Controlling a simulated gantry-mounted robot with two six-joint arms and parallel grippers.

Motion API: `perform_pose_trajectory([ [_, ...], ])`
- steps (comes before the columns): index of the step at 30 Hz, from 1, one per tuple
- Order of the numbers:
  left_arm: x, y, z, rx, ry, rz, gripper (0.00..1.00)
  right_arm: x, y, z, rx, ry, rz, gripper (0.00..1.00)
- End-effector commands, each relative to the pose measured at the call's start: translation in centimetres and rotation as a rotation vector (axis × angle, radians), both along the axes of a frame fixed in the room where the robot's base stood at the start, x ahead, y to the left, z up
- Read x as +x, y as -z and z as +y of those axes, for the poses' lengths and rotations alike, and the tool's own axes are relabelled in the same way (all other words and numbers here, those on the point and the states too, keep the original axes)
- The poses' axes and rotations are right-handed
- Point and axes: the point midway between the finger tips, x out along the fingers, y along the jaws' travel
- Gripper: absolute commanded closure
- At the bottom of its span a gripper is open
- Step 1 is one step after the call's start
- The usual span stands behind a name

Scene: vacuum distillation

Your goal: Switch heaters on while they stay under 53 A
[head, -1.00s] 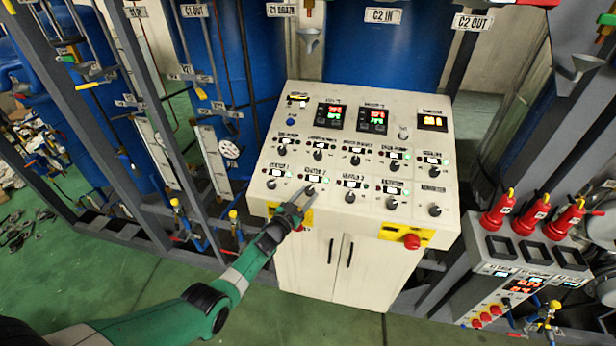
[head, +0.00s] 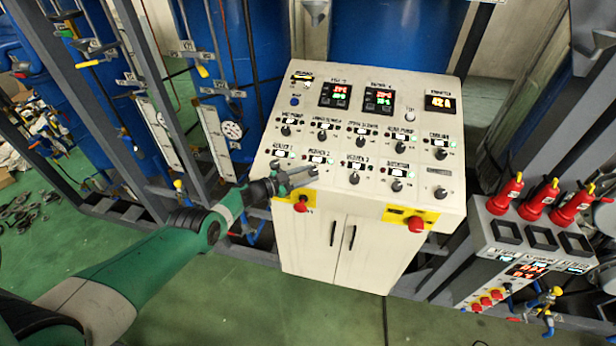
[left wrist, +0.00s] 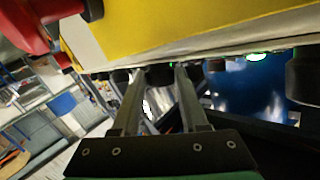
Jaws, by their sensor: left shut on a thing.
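The cream control panel (head: 335,185) fills the middle of the head view, with rows of labelled black knobs. My left gripper (head: 311,170) is at the lower knob row and is shut on the heater 2 knob, mostly hidden by the fingers. In the left wrist view, both fingers (left wrist: 160,92) flank a dark knob (left wrist: 160,74). The heater 1 label (head: 283,153) is just left of it; its knob is hidden behind the gripper. The heater 3 knob (head: 354,178) is free to the right. The ammeter display (head: 440,102) appears to read about 42 A in small yellow digits.
Two red stop buttons on yellow plates stand below the knobs, the left one (head: 301,204) close under my gripper and the right one (head: 415,225) clear. Grey frame posts (head: 150,95) and gauges crowd the left. A red-topped unit (head: 537,200) stands at right.

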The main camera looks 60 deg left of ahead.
Motion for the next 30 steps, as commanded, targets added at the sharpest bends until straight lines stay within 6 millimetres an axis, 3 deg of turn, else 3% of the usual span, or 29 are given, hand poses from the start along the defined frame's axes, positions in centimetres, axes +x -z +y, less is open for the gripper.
perform_pose_trajectory([
  [9, 0.0, -0.3, 0.0, 0.003, 0.003, -0.005, 1.00, 0.0, -0.1, 0.0, 0.000, 0.000, 0.000, 0.50],
  [10, 0.0, -0.3, 0.0, 0.003, 0.003, -0.006, 0.51, 0.0, -0.1, 0.0, 0.000, 0.000, 0.000, 0.50],
  [14, 0.0, -0.2, 0.0, 0.002, 0.003, -0.004, 0.28, 0.0, -0.1, 0.0, 0.000, 0.000, 0.000, 0.50],
  [23, -0.1, -0.2, 0.0, 0.001, 0.002, -0.002, 0.27, 0.0, -0.2, 0.0, 0.000, 0.000, 0.000, 0.50],
  [26, -0.7, -0.5, 0.0, 0.000, 0.000, -0.001, 0.27, 0.0, -1.1, 0.0, 0.000, 0.000, 0.000, 0.50],
  [30, -2.7, -1.3, -0.1, -0.002, -0.002, -0.001, 0.27, 0.0, -3.7, 0.0, 0.000, 0.000, 0.000, 0.50],
])
